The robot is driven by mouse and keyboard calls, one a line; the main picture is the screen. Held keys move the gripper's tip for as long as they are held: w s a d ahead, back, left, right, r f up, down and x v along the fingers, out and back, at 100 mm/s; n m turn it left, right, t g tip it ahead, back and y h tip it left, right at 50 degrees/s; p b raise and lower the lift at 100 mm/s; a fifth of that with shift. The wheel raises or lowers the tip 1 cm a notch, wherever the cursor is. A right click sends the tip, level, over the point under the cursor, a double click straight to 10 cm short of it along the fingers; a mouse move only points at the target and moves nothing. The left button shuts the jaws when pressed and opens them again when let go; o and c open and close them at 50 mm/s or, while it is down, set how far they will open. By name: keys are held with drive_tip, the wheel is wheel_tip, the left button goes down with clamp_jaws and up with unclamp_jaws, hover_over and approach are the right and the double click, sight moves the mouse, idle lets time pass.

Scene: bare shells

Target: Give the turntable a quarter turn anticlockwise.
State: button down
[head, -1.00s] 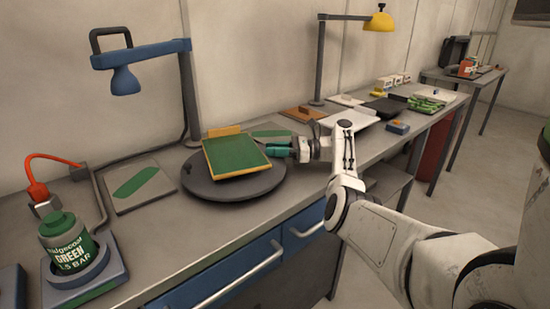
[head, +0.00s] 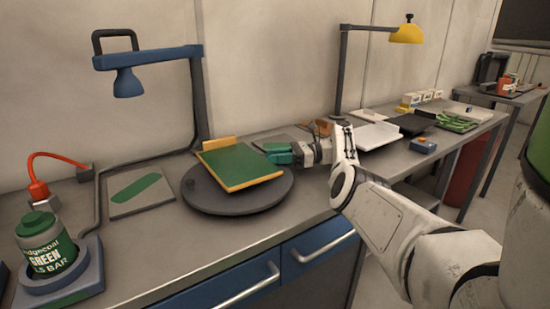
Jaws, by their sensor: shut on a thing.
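The turntable (head: 210,203) is a dark grey round disc on the grey bench. A green board (head: 240,165) with yellow-orange edges lies on it, set at an angle. A small dark spot (head: 190,183) shows near the disc's left rim. My gripper (head: 272,153) has teal fingers and comes in from the right, at the far right side of the turntable, close to the board's right edge. It is shut at the turntable's rim; the exact place of contact is too small and partly hidden to make out.
A blue lamp (head: 150,62) stands behind the turntable. A green can (head: 45,245) in a holder and a flat plate with a green patch (head: 140,192) are at left. A yellow lamp (head: 405,35), white tray (head: 375,136) and blue box (head: 423,145) are at right. Blue drawers (head: 325,250) are below.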

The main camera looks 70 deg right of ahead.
drive_tip(key=shift+f, duration=0.15)
drive_tip(key=c, duration=1)
unclamp_jaws()
drive_tip(key=shift+r, duration=0.2)
wheel_tip(320, 180, up, 4)
drive_tip(key=shift+w+f+p, duration=0.1)
drive_tip(key=shift+f+p, duration=0.05)
drive_tip(key=shift+p, duration=1.1)
drive_tip(key=s+a+r+p, duration=0.2)
drive_tip(key=s+r, duration=0.1)
drive_tip(key=s+a+r+p, duration=0.3)
drive_tip(key=s, duration=0.1)
drive_tip(key=s+a+r+p, duration=0.3)
drive_tip(key=s, duration=0.1)
drive_tip(key=shift+s+a, duration=0.15)
drive_tip(key=shift+a, duration=0.1)
